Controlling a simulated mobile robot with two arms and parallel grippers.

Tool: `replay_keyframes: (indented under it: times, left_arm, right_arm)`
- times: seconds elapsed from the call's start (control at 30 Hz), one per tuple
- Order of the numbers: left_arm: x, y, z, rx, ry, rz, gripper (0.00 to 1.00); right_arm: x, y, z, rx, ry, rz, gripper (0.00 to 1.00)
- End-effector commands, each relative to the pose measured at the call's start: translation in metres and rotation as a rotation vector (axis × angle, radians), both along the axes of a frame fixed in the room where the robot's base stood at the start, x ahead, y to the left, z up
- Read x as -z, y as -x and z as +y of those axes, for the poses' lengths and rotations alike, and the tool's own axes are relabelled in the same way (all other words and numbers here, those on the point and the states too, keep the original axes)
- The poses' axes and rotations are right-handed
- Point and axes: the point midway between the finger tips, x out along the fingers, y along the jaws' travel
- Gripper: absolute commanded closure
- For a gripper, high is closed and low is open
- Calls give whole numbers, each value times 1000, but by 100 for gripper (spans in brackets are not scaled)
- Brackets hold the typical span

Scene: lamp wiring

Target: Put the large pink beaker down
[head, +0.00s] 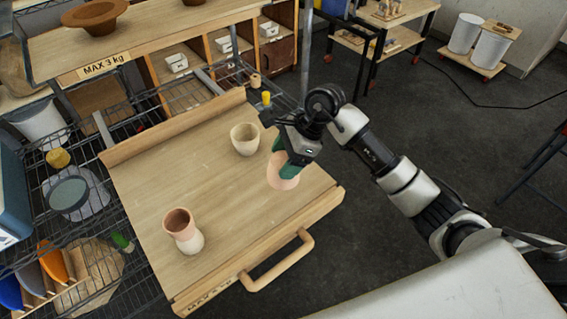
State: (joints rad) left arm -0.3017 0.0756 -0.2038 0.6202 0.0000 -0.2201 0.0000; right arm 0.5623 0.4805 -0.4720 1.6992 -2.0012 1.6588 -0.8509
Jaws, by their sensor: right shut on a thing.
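My right gripper (284,158), with green fingers, is shut on a pink beaker (284,179) over the right part of a wooden pull-out board (225,205). The fingers hide part of the beaker. I cannot tell whether its base touches the board. My left gripper is not in view.
A cream cup (244,139) stands on the board just left of my right gripper. A two-tone pink and pale vessel (181,226) stands near the board's front left. The board's middle is bare. A wooden handle (277,262) sticks out at its front edge. Wire shelving (105,190) lies left.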

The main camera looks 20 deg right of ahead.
Motion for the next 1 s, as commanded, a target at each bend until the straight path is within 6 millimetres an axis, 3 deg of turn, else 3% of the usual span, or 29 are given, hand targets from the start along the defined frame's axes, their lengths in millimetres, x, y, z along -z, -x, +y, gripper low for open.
replay_keyframes:
  times: [0.2, 0.5, 0.87, 0.9, 1.0]
  left_arm:
    - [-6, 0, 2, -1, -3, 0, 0]
    - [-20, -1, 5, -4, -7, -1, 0]
    - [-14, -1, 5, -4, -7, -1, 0]
    - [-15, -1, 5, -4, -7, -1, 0]
    - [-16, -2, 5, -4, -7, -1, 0]
  right_arm:
    - [10, -11, 0, -2, 0, 3, 59]
    - [45, -10, 0, -1, 0, 0, 59]
    - [51, -11, -1, -1, 2, -2, 59]
    - [50, -10, -1, -2, 2, -1, 27]
    - [49, -10, -1, -2, 2, -1, 11]
